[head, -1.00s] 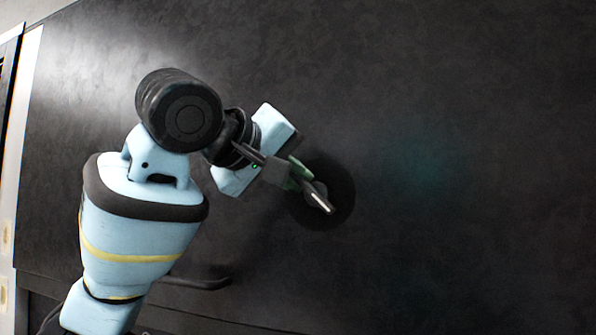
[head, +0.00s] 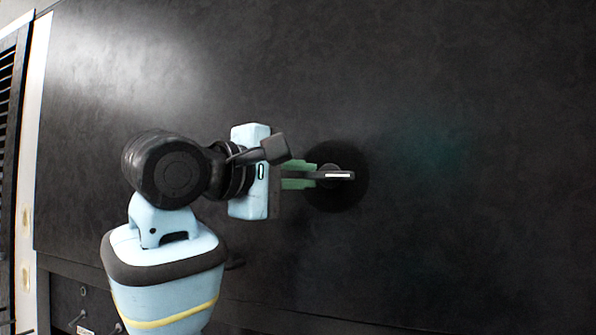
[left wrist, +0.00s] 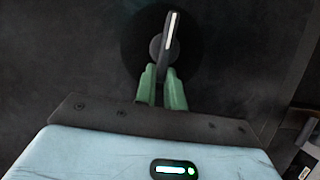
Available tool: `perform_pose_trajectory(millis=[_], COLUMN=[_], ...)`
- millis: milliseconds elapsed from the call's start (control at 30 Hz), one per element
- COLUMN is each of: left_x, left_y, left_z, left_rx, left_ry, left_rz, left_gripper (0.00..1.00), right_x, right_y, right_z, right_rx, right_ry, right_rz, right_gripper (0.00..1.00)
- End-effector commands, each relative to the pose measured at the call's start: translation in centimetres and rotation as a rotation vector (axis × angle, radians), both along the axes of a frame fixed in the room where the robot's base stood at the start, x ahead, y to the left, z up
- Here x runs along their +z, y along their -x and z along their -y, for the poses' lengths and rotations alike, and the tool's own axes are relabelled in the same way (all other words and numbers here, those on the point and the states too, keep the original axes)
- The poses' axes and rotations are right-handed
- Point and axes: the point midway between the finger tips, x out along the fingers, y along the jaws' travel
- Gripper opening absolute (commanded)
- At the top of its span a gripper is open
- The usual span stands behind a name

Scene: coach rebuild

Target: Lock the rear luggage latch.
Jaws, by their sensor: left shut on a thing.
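The luggage latch is a dark round plate (head: 352,200) on a large dark panel, with a handle (head: 340,175) that bears a white stripe. In the head view the handle lies level, its striped end pointing right. My left gripper (head: 314,177) reaches it from the left, its green fingers shut on the handle's near end. In the left wrist view the handle (left wrist: 170,35) stands up between the green fingertips (left wrist: 162,78), in front of the round plate (left wrist: 130,45). The fingers cover the handle's lower part. My right gripper is not in view.
The dark panel (head: 470,90) fills most of the head view and is clear around the latch. A pale edge strip (head: 35,120) and a louvred vent (head: 8,90) are at the far left. Small fittings (head: 80,318) sit below the panel at lower left.

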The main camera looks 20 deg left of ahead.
Motion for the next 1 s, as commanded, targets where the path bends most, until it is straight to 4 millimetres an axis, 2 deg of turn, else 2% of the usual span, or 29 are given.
perform_pose_trajectory(millis=[33,600,633,800,833,1000], left_x=[-0.56,-0.54,-0.54,-0.44,-0.41,-0.26], left_y=[-0.22,-0.19,-0.18,-0.15,-0.14,-0.08], left_z=[0.37,0.36,0.36,0.28,0.25,0.14], left_rx=[-0.009,-0.008,-0.008,-0.006,-0.006,-0.003], left_ry=[0.007,0.039,0.039,0.040,0.041,0.041], left_rz=[-0.012,-0.011,-0.011,-0.009,-0.008,-0.004], left_gripper=[0.00,0.00,0.12,0.34,0.37,0.37], right_x=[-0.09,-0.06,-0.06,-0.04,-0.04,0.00], right_y=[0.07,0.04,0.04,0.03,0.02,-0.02], right_z=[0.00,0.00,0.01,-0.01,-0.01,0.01], right_rx=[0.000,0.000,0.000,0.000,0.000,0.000], right_ry=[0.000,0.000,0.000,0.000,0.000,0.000], right_rz=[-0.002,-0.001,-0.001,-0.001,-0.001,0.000], right_gripper=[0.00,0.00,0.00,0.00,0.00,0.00])
